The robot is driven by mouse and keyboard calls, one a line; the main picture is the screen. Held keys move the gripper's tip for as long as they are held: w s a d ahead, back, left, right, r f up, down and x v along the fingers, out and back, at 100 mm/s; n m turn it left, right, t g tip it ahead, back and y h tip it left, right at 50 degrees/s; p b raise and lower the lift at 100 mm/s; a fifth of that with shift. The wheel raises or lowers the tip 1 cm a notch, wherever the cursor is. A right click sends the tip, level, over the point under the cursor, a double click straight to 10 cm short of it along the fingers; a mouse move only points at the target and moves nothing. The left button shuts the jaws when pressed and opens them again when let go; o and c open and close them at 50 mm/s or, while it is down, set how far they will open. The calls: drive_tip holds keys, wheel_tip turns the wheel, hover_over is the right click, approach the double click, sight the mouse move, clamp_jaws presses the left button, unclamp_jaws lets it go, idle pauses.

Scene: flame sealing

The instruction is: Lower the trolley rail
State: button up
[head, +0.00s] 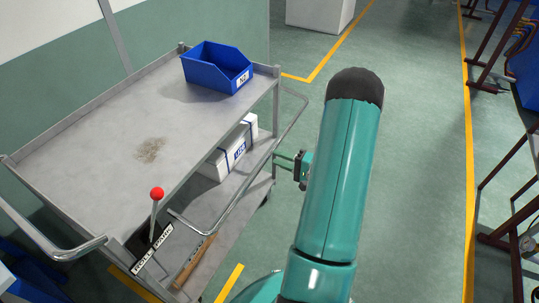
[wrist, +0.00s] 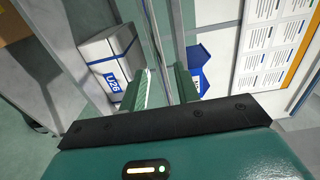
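The grey trolley (head: 95,128) stands at left in the head view. Its bent chrome rail (head: 283,133) runs along the right long side, standing out from the deck edge. A lever with a red knob (head: 157,194) rises at the near corner beside a lettered plate (head: 152,249). My gripper (head: 276,160) is open beside the far part of the rail, its fingers pointing left at the trolley. In the wrist view my gripper (wrist: 163,88) has its fingers apart, with grey metal bars (wrist: 168,45) between or beyond them. I cannot tell whether they touch the rail.
A blue bin (head: 216,68) sits on the deck's far end; it also shows in the wrist view (wrist: 200,70). A white box (head: 223,160) with a blue label lies on the lower shelf, also in the wrist view (wrist: 110,65). The green floor (head: 425,150) at right is clear.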

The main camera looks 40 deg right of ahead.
sight(269, 153)
drive_tip(key=x, duration=0.4)
drive_tip(key=shift+w+a, duration=0.15)
drive_tip(key=shift+w, duration=0.05)
clamp_jaws()
